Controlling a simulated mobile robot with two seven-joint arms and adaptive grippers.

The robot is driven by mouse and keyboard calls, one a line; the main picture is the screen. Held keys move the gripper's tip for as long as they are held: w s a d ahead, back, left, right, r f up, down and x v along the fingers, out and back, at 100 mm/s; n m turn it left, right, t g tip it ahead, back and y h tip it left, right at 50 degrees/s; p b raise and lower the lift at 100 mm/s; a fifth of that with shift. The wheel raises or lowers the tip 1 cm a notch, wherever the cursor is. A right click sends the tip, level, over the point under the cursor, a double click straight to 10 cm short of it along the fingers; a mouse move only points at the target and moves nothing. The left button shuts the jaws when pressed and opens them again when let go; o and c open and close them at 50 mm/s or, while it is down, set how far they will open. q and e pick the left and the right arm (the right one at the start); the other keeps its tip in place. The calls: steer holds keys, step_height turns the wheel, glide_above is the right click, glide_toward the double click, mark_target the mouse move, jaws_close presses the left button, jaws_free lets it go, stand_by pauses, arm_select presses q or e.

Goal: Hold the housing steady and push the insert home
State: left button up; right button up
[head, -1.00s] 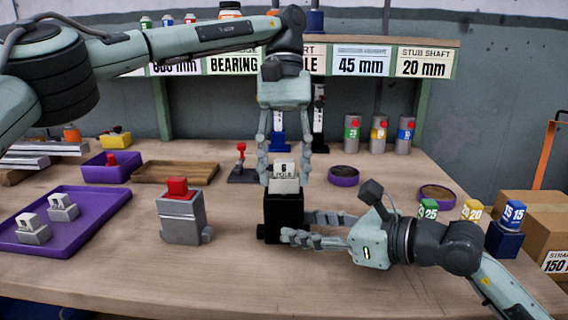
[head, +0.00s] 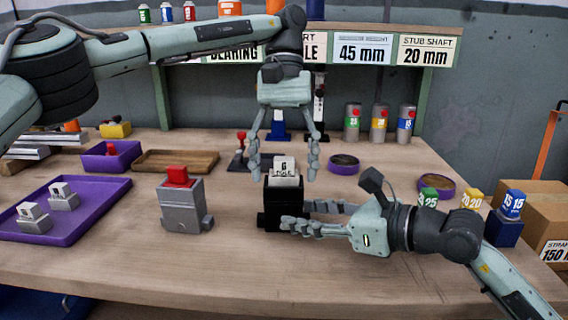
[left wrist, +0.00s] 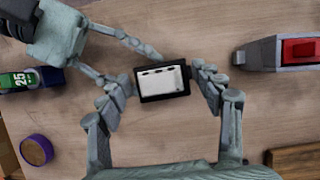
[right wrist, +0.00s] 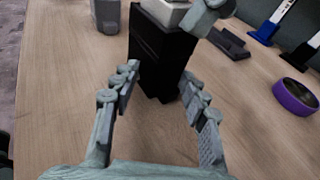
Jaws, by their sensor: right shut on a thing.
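The black housing (head: 284,203) stands upright on the table in the middle of the head view. From above, in the left wrist view, the insert (left wrist: 163,82) lies inside the black rim. My left gripper (head: 284,170) points down from above with its fingers spread, one on each side of the insert. My right gripper (head: 305,217) reaches in from the right and is shut on the housing. In the right wrist view the housing (right wrist: 158,55) stands between its fingers.
A grey block with a red top (head: 183,210) stands left of the housing. A purple tray (head: 100,222) with two white-topped pieces lies further left. A wooden tray (head: 176,161) and purple dishes (head: 343,164) lie behind. The front table edge is clear.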

mark_target(284, 159)
arm_select(q)
steer(key=v, duration=0.7)
steer(key=shift+r, duration=0.3)
stand_by(0.3)
steer(key=shift+s+a+f, duration=0.1)
steer(key=shift+a, duration=0.05)
steer(key=c, duration=0.5)
steer(key=shift+s+a+t, duration=0.15)
steer(key=shift+s+t, duration=0.25)
steer(key=shift+s, duration=0.15)
steer(key=c, duration=0.5)
steer(key=r+t, duration=0.1)
steer(key=s+r+t, duration=0.1)
steer(key=r+t, duration=0.1)
steer(key=r, duration=0.1)
steer(key=shift+s+d+n+t, duration=0.3)
steer(key=shift+s+d+n, duration=0.05)
steer(key=shift+s+n, duration=0.05)
jaws_close()
steer(key=shift+f, duration=2.9)
